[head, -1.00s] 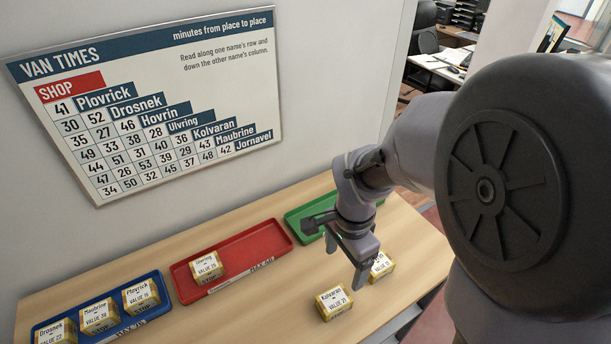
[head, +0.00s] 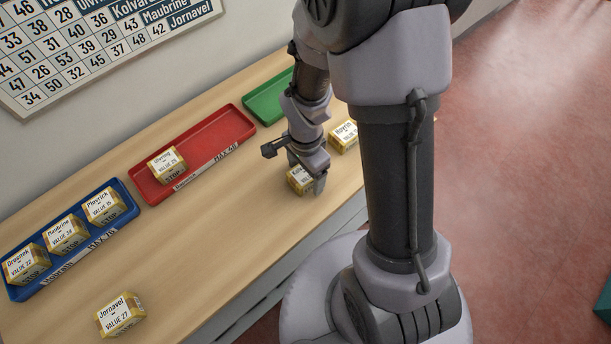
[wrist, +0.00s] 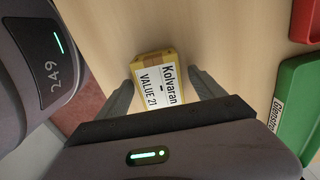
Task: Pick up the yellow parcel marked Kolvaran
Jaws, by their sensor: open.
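The yellow parcel marked Kolvaran (wrist: 158,84) lies on the counter with its label up, showing VALUE 21. In the wrist view it sits between the two open fingers of my gripper (wrist: 164,92), with a narrow gap seen at its sides. In the head view my gripper (head: 303,180) is low over the Kolvaran parcel (head: 297,180) and hides much of it. I cannot tell from these views whether the fingers touch it.
A parcel that seems marked Hovrin (head: 344,136) stands close behind. A red tray (head: 240,128) holds one parcel, a blue tray (head: 128,196) holds several. A green tray (head: 262,104) is partly hidden. The Jornavel parcel (head: 120,316) lies at the counter's front left.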

